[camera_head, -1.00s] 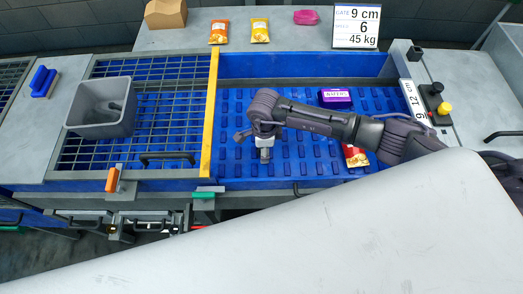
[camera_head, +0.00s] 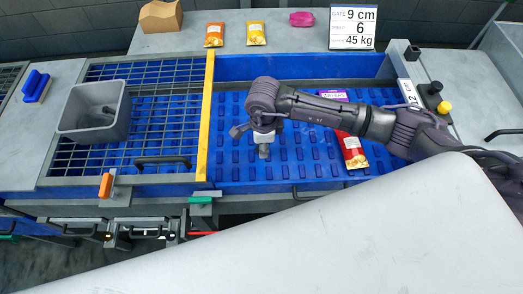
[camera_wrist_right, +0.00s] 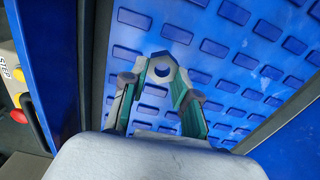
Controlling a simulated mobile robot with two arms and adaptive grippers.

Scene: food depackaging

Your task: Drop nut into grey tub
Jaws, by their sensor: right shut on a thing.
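A grey tub (camera_head: 66,121) stands open on the metal grid at the left in the head view; something dark grey shows inside it. My right gripper (camera_head: 264,154) points down over the blue ribbed bed, to the right of the yellow bar and well apart from the tub. In the right wrist view my right gripper (camera_wrist_right: 160,74) is shut on a grey hexagonal nut (camera_wrist_right: 173,70), held at the fingertips with its hole showing. The nut appears above the blue bed. In the head view the nut is too small to make out. My left gripper is not in view.
A yellow bar (camera_head: 205,120) divides the bed (camera_head: 225,165) from the grid (camera_head: 150,125). A red packet (camera_head: 352,150) and a partly hidden purple box (camera_head: 332,94) lie on the bed. An orange-handled clamp (camera_head: 106,186) stands at the grid's front edge.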

